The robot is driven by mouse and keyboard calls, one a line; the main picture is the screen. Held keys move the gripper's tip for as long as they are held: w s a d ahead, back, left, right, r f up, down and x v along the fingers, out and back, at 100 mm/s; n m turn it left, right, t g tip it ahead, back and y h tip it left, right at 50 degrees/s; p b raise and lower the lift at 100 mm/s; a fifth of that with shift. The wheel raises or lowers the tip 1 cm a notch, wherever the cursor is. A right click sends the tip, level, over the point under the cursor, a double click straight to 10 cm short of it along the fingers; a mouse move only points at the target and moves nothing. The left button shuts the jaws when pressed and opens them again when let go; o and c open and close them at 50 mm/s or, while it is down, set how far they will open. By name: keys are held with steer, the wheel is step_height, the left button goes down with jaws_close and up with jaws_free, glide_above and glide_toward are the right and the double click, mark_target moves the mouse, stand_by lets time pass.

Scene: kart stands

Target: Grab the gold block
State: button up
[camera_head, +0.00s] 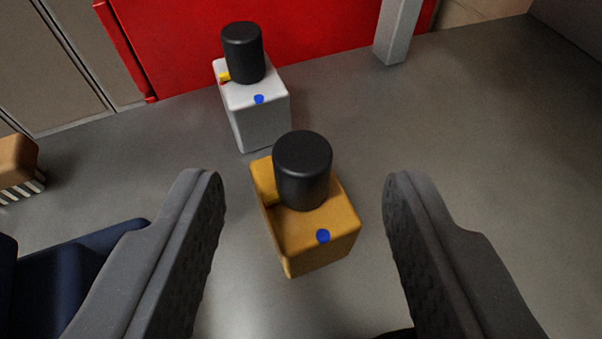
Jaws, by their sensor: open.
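The gold block (285,231) stands on the grey floor near the middle of the view. It has a black cylinder (302,172) on its top and a blue dot (323,236) near its front top edge. My gripper (305,185) is open, with one dark grey finger to the left of the block and one to the right. In the picture the block lies between the fingers, with a gap on both sides. I cannot tell how far beyond the fingertips it is.
A white block (262,124) with a black cylinder stands behind the gold block, to its left. A red panel (300,30) and a grey post (397,30) are at the back. A brown-topped striped object (17,165) is at the left edge. The floor at right is clear.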

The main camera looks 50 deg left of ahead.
mark_target(300, 188)
steer(key=x, duration=0.2)
steer(key=b+x, duration=0.1)
steer(key=x, duration=0.1)
steer(key=shift+a+f, duration=0.1)
steer(key=shift+f, duration=0.35)
steer(key=shift+w+a, duration=0.2)
steer(key=shift+w, duration=0.05)
steer(key=shift+s, duration=0.1)
jaws_close()
